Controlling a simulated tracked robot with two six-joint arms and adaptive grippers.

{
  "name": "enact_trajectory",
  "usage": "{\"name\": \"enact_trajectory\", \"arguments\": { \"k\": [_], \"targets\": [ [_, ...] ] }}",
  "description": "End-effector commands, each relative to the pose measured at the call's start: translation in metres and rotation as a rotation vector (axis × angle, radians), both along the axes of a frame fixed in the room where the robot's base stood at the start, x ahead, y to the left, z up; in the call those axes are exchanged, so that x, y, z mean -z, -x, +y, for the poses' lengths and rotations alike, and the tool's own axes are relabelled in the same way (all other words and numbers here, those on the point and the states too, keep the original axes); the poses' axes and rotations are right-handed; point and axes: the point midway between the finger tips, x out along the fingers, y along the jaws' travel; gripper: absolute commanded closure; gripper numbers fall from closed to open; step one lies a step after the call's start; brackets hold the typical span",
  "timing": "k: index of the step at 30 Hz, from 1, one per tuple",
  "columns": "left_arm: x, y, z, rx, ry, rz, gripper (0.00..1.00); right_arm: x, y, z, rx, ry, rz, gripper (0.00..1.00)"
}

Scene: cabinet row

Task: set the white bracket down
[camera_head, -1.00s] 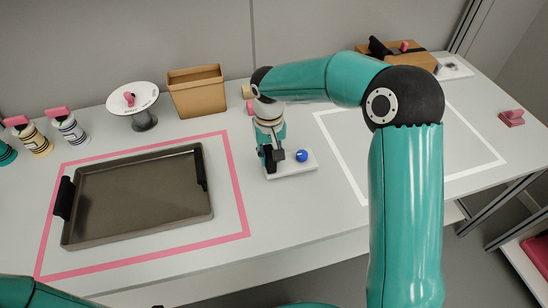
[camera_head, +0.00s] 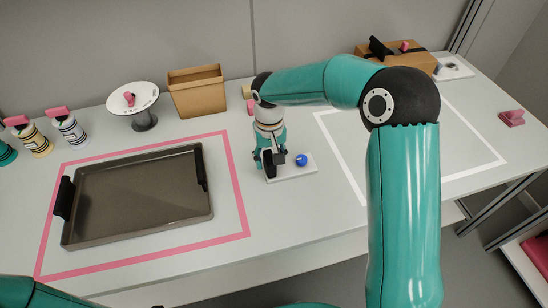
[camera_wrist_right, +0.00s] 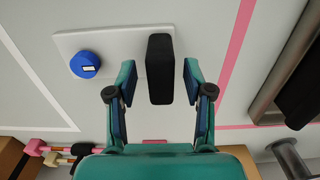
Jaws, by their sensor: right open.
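The white bracket (camera_head: 306,171) is a flat white plate with a blue knob (camera_head: 301,160) and an upright black handle. It lies flat on the table between the pink and white outlines. In the right wrist view the plate (camera_wrist_right: 112,44), knob (camera_wrist_right: 85,64) and black handle (camera_wrist_right: 159,68) show clearly. My right gripper (camera_head: 269,163) is open, with its fingers on both sides of the handle and a gap at each side. It also shows in the wrist view (camera_wrist_right: 160,85). My left gripper is out of view; only part of that arm shows at the bottom left.
A grey tray (camera_head: 140,205) with black handles lies inside the pink outline (camera_head: 240,205). The white outline (camera_head: 345,170) at the right looks empty where visible, partly hidden by my right arm. A brown bin (camera_head: 197,95), round white stand (camera_head: 132,96) and bottles (camera_head: 70,128) stand behind.

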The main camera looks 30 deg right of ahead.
Motion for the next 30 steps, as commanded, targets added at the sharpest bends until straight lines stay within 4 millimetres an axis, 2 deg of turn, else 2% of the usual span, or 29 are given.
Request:
{"name": "enact_trajectory", "arguments": {
  "k": [12, 16, 21, 30],
  "targets": [
    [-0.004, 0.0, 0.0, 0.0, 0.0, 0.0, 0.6, -0.078, -0.001, 0.001, -0.001, -0.001, -0.006, 0.48],
    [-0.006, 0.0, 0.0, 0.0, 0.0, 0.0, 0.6, -0.098, -0.001, 0.0, 0.0, 0.0, -0.004, 0.48],
    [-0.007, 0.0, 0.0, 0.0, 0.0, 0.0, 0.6, -0.111, -0.001, 0.001, 0.0, -0.001, -0.002, 0.48],
    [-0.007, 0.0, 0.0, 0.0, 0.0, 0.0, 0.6, -0.113, 0.0, 0.001, -0.001, -0.001, -0.001, 0.48]
  ]
}}
